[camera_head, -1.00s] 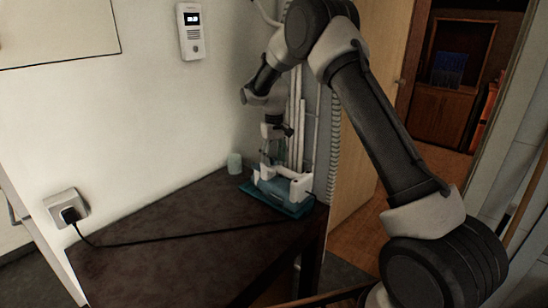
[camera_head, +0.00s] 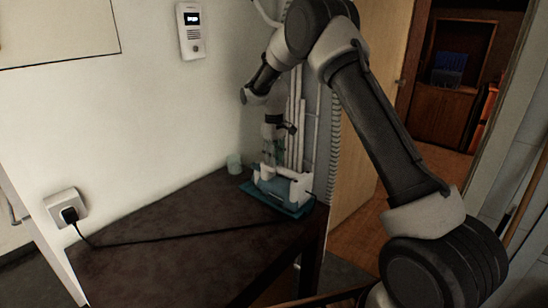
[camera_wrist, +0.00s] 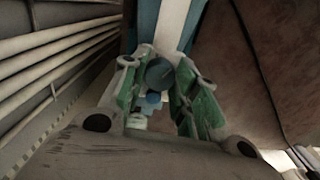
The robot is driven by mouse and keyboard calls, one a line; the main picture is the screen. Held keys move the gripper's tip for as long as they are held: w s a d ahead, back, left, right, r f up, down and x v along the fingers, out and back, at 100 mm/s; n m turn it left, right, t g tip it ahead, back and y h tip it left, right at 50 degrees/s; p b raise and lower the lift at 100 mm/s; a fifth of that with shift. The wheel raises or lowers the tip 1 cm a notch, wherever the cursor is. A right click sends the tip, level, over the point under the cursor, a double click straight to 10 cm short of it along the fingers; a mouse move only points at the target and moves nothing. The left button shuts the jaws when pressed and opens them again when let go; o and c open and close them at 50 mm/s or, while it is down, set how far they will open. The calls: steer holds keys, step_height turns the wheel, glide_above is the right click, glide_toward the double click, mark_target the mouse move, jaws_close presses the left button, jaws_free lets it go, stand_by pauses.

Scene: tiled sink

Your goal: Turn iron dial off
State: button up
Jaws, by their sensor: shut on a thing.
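The iron (camera_head: 284,186) is white and teal and stands on a teal base at the far corner of the dark table. My gripper (camera_head: 270,164) points down onto it from above. In the wrist view the iron's white and blue body (camera_wrist: 172,25) runs up from between my fingers. The round blue-grey dial (camera_wrist: 160,73) sits between the fingertips of my gripper (camera_wrist: 157,70), and the green-padded fingers are closed on its two sides. The dial's marking is too small to read, and the dial cannot be made out in the head view.
The dark table (camera_head: 180,235) is mostly clear, with a black cord (camera_head: 170,239) running across it to a wall socket (camera_head: 66,207). A pale cup (camera_head: 234,163) stands beside the iron against the wall. White vertical pipes (camera_head: 297,125) rise close behind my gripper.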

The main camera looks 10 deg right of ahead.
steer(key=o, duration=1)
step_height(320, 180, up, 12)
steer(key=shift+r, duration=0.1)
